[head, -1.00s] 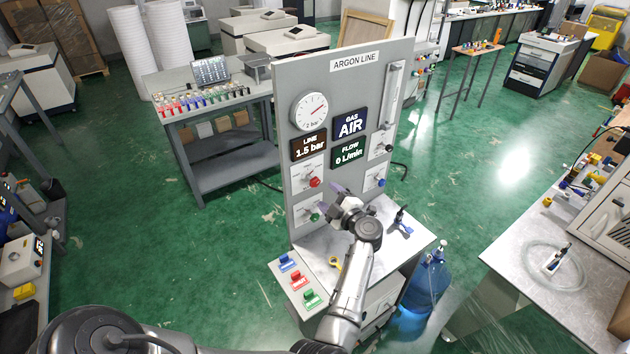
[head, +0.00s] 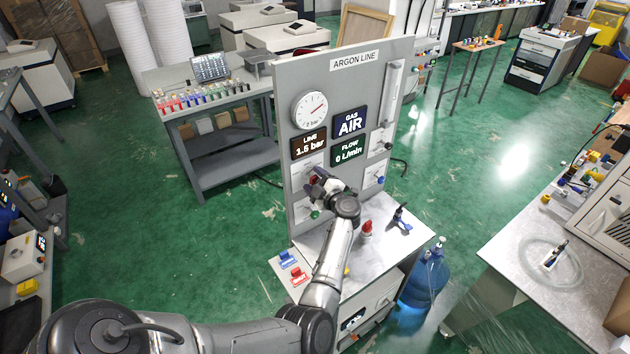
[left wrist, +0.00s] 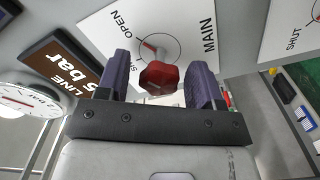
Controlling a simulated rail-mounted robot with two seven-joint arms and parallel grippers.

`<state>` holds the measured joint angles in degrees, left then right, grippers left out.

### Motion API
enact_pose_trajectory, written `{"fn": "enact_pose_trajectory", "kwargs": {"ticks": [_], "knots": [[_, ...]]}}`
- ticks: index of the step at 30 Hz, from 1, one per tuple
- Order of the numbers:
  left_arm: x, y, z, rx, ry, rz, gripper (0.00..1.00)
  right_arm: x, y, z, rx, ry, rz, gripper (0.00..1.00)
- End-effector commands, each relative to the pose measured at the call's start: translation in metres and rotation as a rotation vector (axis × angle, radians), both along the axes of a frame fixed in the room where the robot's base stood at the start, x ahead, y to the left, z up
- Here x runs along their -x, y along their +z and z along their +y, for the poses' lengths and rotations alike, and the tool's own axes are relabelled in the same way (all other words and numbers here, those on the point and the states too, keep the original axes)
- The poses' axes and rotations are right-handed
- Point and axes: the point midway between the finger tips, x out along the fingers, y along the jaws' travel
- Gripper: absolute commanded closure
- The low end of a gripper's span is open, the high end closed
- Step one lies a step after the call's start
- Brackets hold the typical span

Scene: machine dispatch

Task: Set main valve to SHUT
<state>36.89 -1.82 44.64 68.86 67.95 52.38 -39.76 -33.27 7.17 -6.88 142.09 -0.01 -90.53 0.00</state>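The main valve is a red knob (left wrist: 158,77) on a white plate marked MAIN, OPEN and a partly hidden word starting with S (left wrist: 112,48). Its pointer stands near the OPEN end of the arc. My left gripper (left wrist: 160,82) is open, with one purple finger on each side of the knob; I cannot tell whether they touch it. In the head view the left gripper (head: 322,184) is at the panel (head: 340,85) marked ARGON LINE and partly covers the red knob (head: 314,180). My right gripper is not in view.
The LINE display (head: 308,145) reads about 1.5 bar, the GAS display (head: 349,122) AIR, the FLOW display (head: 348,150) 0 L/min. A green knob (head: 315,214) is below the main valve. A red object (head: 367,228) stands on the bench.

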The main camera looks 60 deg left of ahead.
Motion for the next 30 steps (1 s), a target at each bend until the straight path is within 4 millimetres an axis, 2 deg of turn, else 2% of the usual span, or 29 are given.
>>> {"fn": "enact_pose_trajectory", "kwargs": {"ticks": [2, 15, 23, 30], "knots": [[0.000, 0.000, 0.000, 0.000, 0.000, 0.000, 0.47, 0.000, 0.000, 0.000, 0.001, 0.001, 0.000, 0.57], [0.000, 0.000, 0.000, 0.000, 0.000, 0.000, 0.88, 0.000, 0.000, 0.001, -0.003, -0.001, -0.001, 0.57], [0.000, -0.001, -0.001, -0.002, 0.000, -0.040, 0.88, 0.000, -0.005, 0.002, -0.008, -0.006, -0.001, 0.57], [0.000, -0.003, -0.001, -0.008, 0.000, -0.197, 0.88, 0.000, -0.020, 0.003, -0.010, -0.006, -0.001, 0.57]]}}
